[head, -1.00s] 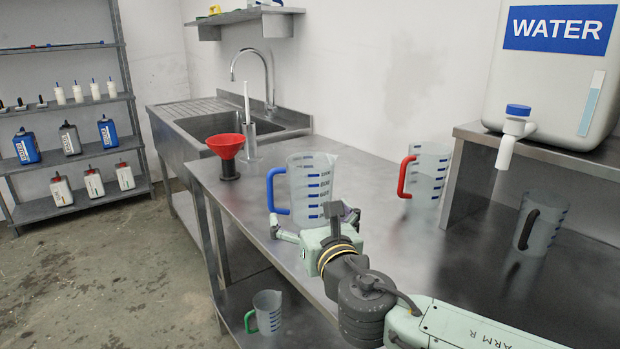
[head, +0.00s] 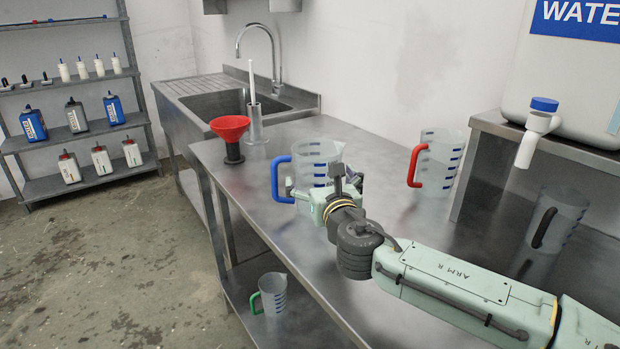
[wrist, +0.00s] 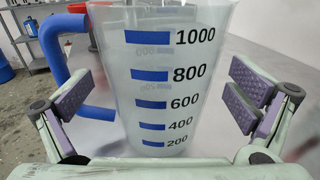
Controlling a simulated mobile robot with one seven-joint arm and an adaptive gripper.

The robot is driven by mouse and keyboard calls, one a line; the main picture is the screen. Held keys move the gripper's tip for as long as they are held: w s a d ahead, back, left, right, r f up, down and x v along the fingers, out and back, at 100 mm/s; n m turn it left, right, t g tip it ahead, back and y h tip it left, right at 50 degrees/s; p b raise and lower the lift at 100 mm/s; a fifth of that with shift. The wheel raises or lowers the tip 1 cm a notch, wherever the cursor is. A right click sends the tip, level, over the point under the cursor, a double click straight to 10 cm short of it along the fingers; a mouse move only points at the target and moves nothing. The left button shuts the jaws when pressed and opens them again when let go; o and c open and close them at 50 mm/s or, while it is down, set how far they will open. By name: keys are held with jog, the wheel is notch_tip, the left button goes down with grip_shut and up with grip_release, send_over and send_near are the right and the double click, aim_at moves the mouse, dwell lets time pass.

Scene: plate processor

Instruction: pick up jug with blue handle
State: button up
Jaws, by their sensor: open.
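The jug with the blue handle (head: 316,160) stands upright on the steel counter (head: 400,235). It is clear with blue scale marks, and its blue handle (head: 281,180) points left. My gripper (head: 325,192) is open at the near side of the jug and hides its lower part in the head view. In the wrist view the jug (wrist: 165,80) stands between the two spread fingers (wrist: 158,108). The left finger is close to the handle, with its pad in front of the handle's lower part. The right finger is clear of the jug wall.
A jug with a red handle (head: 440,160) and one with a black handle (head: 562,225) stand farther right. A red funnel (head: 230,128) is at the back left. A green-handled jug (head: 272,293) is on the lower shelf. A water tank (head: 570,90) stands on a raised stand.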

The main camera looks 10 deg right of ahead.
jog(key=shift+w, duration=1.3)
jog(key=shift+c, duration=0.5)
jog(key=c, duration=1)
